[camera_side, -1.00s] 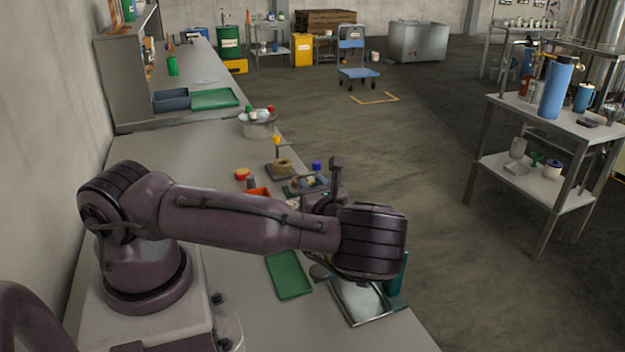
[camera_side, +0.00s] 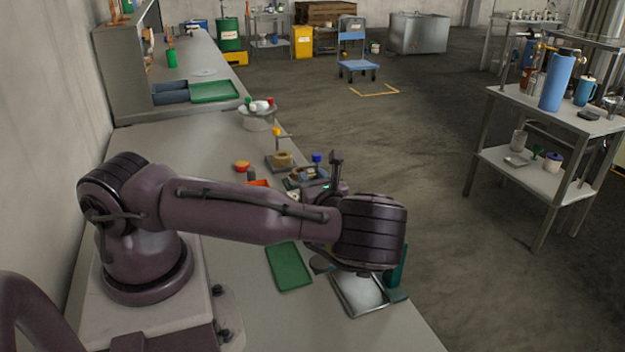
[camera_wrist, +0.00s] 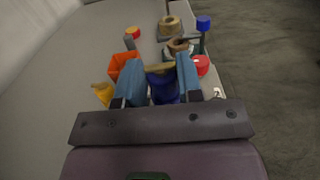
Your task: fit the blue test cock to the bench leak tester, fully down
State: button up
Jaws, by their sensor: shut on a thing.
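In the wrist view my gripper (camera_wrist: 160,82) has its two blue fingers closed on a dark blue piece with a tan top, which appears to be the blue test cock (camera_wrist: 164,91). Its lower end is hidden by the gripper body. Just beyond the fingertips stands a fixture with a tan ring (camera_wrist: 178,46) and a blue-capped post (camera_wrist: 204,23); it may be the bench leak tester. In the side view this fixture (camera_side: 304,176) is partly behind my arm. My fingers and the held piece are hidden there. I cannot tell whether the piece touches the fixture.
A second tan-ringed fixture (camera_wrist: 170,24) stands farther back. An orange bin (camera_wrist: 122,64) and a yellow piece (camera_wrist: 102,93) lie left of the fingers, a red cap (camera_wrist: 202,66) right. A green tray (camera_side: 289,266) and a metal tray (camera_side: 362,294) lie on the near bench.

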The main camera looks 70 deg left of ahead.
jog(key=shift+f, duration=0.4)
dwell(1.0)
jog(key=o, duration=1.6)
jog(key=shift+f, duration=0.1)
jog(key=shift+r, duration=4.1)
